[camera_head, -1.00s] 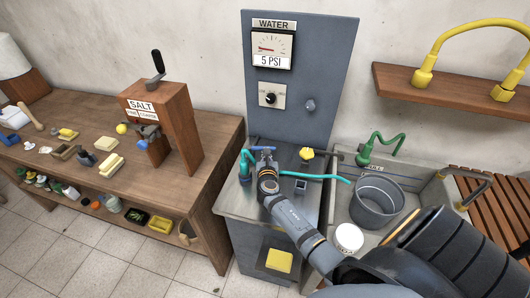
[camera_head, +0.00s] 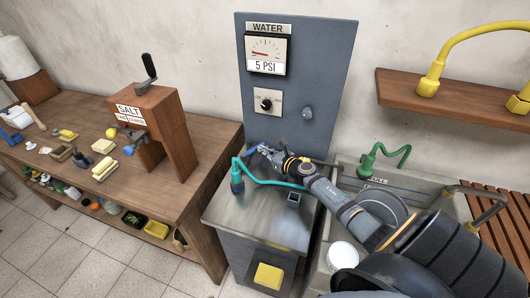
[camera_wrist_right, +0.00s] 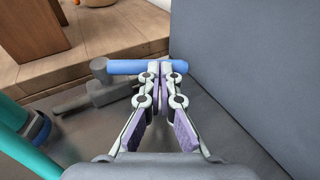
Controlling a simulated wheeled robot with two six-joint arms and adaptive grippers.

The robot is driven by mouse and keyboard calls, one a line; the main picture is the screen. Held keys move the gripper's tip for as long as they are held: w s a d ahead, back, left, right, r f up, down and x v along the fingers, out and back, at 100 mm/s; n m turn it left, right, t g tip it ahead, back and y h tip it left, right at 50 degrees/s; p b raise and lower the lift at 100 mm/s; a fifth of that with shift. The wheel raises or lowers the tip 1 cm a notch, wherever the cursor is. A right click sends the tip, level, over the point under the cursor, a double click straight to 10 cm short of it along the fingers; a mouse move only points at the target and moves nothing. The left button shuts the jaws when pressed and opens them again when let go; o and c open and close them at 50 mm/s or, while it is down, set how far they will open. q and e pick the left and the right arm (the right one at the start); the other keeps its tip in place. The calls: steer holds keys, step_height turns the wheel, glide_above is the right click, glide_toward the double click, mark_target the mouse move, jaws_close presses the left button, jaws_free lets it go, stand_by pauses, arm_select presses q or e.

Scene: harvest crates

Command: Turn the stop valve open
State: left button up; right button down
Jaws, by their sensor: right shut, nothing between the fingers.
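The stop valve shows in the right wrist view as a grey body (camera_wrist_right: 95,97) with a blue bar handle (camera_wrist_right: 138,67), lying level across the picture. My right gripper (camera_wrist_right: 160,68) is shut, with nothing between its fingers. Its fingertips overlap the blue bar near its right end; I cannot tell whether they press on it. In the head view, my right gripper (camera_head: 275,158) is over the steel counter below the grey panel, pointing left, and the valve is small and partly hidden by it. My left gripper is not in view.
The grey panel (camera_head: 325,75) carries a gauge (camera_head: 267,48) labelled WATER, reading 5 PSI, and a knob (camera_head: 267,103). A teal hose (camera_head: 262,181) runs along the counter (camera_head: 225,208). The salt mill (camera_head: 160,125) stands left.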

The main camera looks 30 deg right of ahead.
steer(key=shift+w+r, duration=0.1)
steer(key=shift+w, duration=0.4)
steer(key=shift+w+b, duration=0.4)
steer(key=shift+w, duration=0.25)
steer(key=shift+w+d+f, duration=0.15)
steer(key=shift+d+f, duration=0.05)
steer(key=shift+d, duration=0.1)
steer(key=shift+w+d, duration=0.1)
steer(key=shift+w, duration=0.05)
steer(key=shift+w+a+r, duration=0.15)
steer(key=shift+w+a, duration=0.15)
steer(key=shift+w, duration=0.05)
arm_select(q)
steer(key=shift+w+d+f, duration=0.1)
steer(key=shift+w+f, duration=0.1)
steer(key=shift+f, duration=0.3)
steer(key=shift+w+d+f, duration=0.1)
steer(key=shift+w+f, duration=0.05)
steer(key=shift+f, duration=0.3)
arm_select(e)
steer(key=shift+w, duration=0.1)
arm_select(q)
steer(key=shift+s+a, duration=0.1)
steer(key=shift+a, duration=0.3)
